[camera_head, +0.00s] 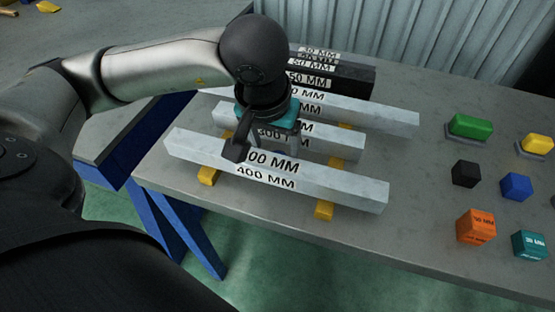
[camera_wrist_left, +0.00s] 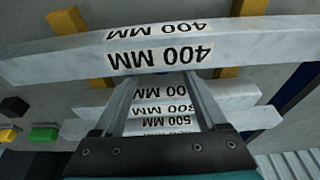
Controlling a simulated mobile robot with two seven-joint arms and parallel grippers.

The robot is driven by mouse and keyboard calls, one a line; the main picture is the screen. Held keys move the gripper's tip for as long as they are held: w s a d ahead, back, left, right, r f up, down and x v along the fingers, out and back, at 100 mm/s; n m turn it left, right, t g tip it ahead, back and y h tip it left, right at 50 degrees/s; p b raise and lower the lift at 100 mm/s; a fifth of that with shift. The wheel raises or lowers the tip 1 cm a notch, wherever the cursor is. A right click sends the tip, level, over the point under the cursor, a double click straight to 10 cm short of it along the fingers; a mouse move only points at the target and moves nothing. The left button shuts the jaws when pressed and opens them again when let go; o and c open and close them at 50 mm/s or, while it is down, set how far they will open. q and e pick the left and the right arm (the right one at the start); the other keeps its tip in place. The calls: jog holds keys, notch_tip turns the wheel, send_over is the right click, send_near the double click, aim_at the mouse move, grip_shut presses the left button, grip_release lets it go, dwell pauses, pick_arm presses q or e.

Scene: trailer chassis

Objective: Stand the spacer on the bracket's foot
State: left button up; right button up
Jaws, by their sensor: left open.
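Several long light-grey bars with MM labels lie side by side on the bench. The nearest is a 400 MM bar (camera_head: 330,187), resting across two yellow supports; it also spans the left wrist view (camera_wrist_left: 255,50). Behind it lie a 300 MM bar (camera_head: 340,145) and a longer bar (camera_head: 385,120). My left gripper (camera_head: 265,143) is open, pointing down over the bars just behind the 400 MM one. In the left wrist view its fingers (camera_wrist_left: 161,80) have nothing clearly between them. I cannot tell which piece is the spacer, and no bracket is recognisable. My right gripper is out of view.
Dark labelled blocks (camera_head: 345,80) stand behind the bars. At the right are a green block (camera_head: 470,127), a yellow block (camera_head: 537,144), a black cube (camera_head: 466,174), a blue cube (camera_head: 516,186), an orange block (camera_head: 476,227) and a teal block (camera_head: 529,245). A corrugated wall stands behind.

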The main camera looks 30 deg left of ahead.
aim_at(276, 152)
pick_arm(q)
jog(key=b+x, duration=0.1)
jog(key=x, duration=0.2)
jog(key=shift+f, duration=0.1)
jog(key=shift+w+a+f, duration=0.1)
jog(key=shift+w+f, duration=0.15)
jog(key=shift+f, duration=0.4)
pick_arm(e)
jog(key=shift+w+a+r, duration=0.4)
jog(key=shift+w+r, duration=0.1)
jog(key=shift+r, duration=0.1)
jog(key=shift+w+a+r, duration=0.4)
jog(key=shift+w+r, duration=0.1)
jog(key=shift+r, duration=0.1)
pick_arm(q)
grip_shut()
